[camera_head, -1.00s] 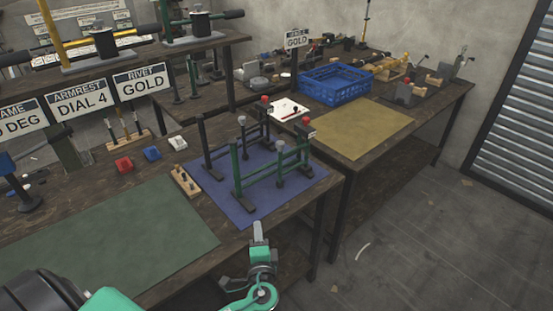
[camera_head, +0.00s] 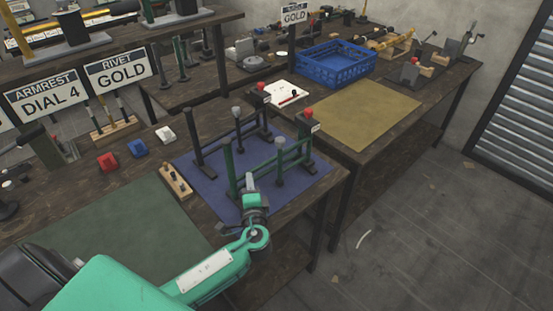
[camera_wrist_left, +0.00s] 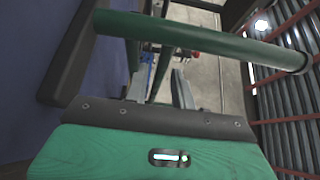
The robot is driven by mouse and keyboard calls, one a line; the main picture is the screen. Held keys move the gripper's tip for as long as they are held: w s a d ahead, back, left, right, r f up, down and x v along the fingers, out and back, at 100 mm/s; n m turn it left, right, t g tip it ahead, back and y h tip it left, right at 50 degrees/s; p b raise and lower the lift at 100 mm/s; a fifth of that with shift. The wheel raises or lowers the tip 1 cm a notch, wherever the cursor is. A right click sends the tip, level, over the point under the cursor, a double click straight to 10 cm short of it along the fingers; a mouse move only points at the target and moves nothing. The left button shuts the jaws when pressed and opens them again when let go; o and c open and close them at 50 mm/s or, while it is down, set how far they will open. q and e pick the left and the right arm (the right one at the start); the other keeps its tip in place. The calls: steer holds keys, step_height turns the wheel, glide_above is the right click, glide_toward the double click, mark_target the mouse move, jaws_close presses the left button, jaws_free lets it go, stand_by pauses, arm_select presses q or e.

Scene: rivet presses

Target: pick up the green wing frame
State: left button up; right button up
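The green wing frame (camera_head: 229,163) stands upright on the blue mat (camera_head: 207,191), in front of a similar black frame (camera_head: 196,150). My left gripper (camera_head: 250,182) is at the near side of the green frame, overlapping its lower part in the head view. In the left wrist view, a thick green tube of the frame (camera_wrist_left: 205,39) crosses above the fingers. The two fingers (camera_wrist_left: 160,90) are apart, with nothing clearly held between them. I cannot tell whether they touch the frame. My right gripper is not in view.
A small wooden block with pegs (camera_head: 175,181) lies left of the frames. Red (camera_head: 108,162), blue (camera_head: 137,148) and white (camera_head: 165,134) pieces sit behind it. A blue crate (camera_head: 337,66) and a bare yellow mat (camera_head: 372,112) are on the far table.

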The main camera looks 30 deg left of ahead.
arm_select(q)
steer(key=shift+w+a, duration=0.3)
steer(key=shift+w, duration=0.1)
steer(key=shift+w+a+r, duration=0.15)
steer(key=shift+w+a, duration=0.05)
steer(key=shift+a, duration=0.1)
steer(key=x, duration=0.3)
steer(key=shift+w+a, duration=0.1)
steer(key=shift+a, duration=0.35)
steer(key=shift+w+a, duration=0.2)
steer(key=shift+w, duration=0.1)
steer(key=shift+c, duration=0.6)
jaws_close()
steer(key=shift+r, duration=0.1)
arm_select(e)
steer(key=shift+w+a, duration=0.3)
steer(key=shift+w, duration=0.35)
